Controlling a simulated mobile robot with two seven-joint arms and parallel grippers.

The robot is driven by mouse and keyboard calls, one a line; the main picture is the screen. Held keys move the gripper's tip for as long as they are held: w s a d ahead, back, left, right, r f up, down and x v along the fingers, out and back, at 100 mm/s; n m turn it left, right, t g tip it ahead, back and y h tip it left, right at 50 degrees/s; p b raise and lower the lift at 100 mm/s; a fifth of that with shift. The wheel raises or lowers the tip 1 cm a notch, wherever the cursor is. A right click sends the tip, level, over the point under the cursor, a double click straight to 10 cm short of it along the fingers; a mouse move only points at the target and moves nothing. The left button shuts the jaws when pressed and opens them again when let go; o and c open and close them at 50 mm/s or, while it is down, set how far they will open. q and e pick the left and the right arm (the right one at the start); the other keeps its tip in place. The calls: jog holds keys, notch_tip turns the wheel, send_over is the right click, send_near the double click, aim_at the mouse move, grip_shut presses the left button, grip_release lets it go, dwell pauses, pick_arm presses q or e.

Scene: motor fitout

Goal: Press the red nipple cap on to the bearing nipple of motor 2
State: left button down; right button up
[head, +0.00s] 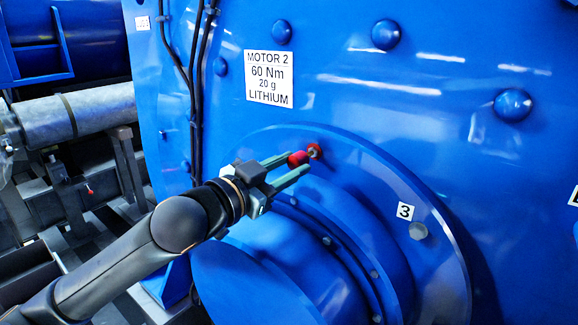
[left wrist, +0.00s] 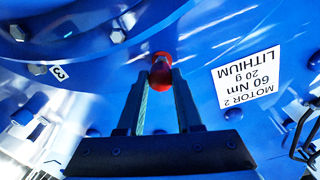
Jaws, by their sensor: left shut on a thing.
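My left gripper (head: 297,163) is shut on the red nipple cap (head: 298,158), which shows between its fingertips. The bearing nipple (head: 313,152) of motor 2 sticks out of the blue flange just past the cap, with red around its base. A little bare metal shows between cap and red base in the head view. In the left wrist view the cap (left wrist: 160,76) sits between the fingertips, close in front of the nipple's red base (left wrist: 161,57). I cannot tell whether cap and nipple touch. My right gripper is in neither view.
A white label (head: 269,79) reads MOTOR 2, 60 Nm, 20 g, LITHIUM. A tag marked 3 (head: 405,211) sits beside a grey bolt (head: 418,230) on the flange. Black cables (head: 196,100) run down the motor's left side. Round blue bolt heads stud the housing.

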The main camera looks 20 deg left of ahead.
aim_at(292, 165)
pick_arm(q)
jog(key=shift+p, duration=0.7)
dwell(1.1)
jog(key=shift+p+x, duration=0.8)
jog(key=shift+x, duration=0.8)
jog(key=c, duration=0.5)
grip_release()
jog(key=shift+s+a, duration=0.1)
jog(key=shift+a, duration=0.05)
jog(key=b+v, duration=0.4)
jog(key=v, duration=0.7)
jog(key=shift+f, duration=0.15)
jog(key=shift+s+a+b, duration=0.15)
jog(key=shift+s+b, duration=0.3)
jog(key=shift+b, duration=0.1)
jog(key=shift+s+r, duration=0.15)
jog(key=shift+r, duration=0.05)
